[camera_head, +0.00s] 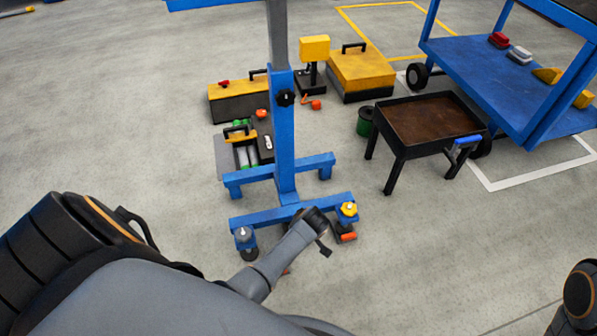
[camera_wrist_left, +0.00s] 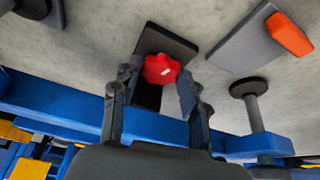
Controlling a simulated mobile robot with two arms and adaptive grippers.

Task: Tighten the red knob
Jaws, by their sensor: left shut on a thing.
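The red knob (camera_wrist_left: 160,69) is a lobed knob above a dark foot plate, between the fingertips of my left gripper (camera_wrist_left: 157,80) in the left wrist view. The gripper is shut on it, with one finger on each side. In the head view my left gripper (camera_head: 318,224) is at the front of the blue wheeled stand (camera_head: 283,130), over its lower cross bar, and the red knob is hidden there. A yellow knob (camera_head: 349,209) and a grey knob (camera_head: 243,234) top other feet of the stand. My right gripper is out of view.
A black-framed low table (camera_head: 408,142) stands to the right, and a blue cart (camera_head: 478,75) behind it. Yellow and black cases (camera_head: 360,70) and an open toolbox (camera_head: 240,147) lie around the stand. Open grey floor lies to the left and the lower right.

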